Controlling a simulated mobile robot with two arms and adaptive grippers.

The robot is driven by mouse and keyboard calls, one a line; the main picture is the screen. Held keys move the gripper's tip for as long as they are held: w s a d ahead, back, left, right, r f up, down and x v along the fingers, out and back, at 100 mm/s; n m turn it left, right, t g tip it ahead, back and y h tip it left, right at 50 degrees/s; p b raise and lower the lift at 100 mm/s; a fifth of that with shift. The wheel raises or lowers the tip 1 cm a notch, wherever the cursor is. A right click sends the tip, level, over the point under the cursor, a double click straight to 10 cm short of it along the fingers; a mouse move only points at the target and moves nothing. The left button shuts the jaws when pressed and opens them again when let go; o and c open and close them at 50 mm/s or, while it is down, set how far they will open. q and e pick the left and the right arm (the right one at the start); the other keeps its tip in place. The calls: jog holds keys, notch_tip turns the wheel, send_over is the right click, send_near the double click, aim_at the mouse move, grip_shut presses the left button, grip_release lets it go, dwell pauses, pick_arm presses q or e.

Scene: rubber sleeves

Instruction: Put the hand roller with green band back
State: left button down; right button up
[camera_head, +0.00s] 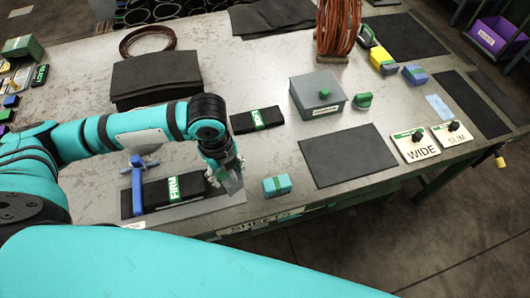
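A blue-handled tool with a grey metal crosspiece (137,188) looks like a hand roller. It lies at the left end of a black block labelled FIRM (187,196), on a grey mat (226,203). I cannot make out a green band on the tool. My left gripper (226,180) points down just right of the block's right end, apart from the blue handle. A grey patch shows between or behind its fingers; I cannot tell whether it is held. My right gripper is not in view.
A teal block with a green band (277,185) lies right of my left gripper. Behind are a black block with a green band (257,120) and a grey box (311,92). A dark mat (347,155) lies bare; WIDE (419,147) and SLIM (454,136) signs stand right.

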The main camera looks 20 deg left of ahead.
pick_arm(q)
jog(key=shift+w+f, duration=0.1)
jog(key=shift+w, duration=0.15)
jog(key=w+d+p, duration=0.1)
jog(key=w, duration=0.4)
jog(key=w+d+f+p, duration=0.1)
jog(key=w+d, duration=0.1)
jog(key=w, duration=0.2)
jog(key=w+d+f+p, duration=0.1)
jog(key=w+d, duration=0.1)
jog(key=w, duration=0.3)
jog(key=shift+w+d, duration=0.1)
jog(key=shift+w, duration=0.2)
notch_tip(320, 180, down, 2)
jog(key=shift+f+p, duration=0.1)
jog(key=shift+p, duration=0.4)
jog(key=shift+f+m, duration=0.3)
jog(key=shift+f, duration=0.15)
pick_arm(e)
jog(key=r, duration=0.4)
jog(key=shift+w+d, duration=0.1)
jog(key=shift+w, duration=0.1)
pick_arm(q)
jog(key=shift+f, duration=0.1)
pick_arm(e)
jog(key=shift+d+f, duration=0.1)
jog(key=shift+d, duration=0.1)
pick_arm(q)
jog(key=c, duration=0.6)
grip_release()
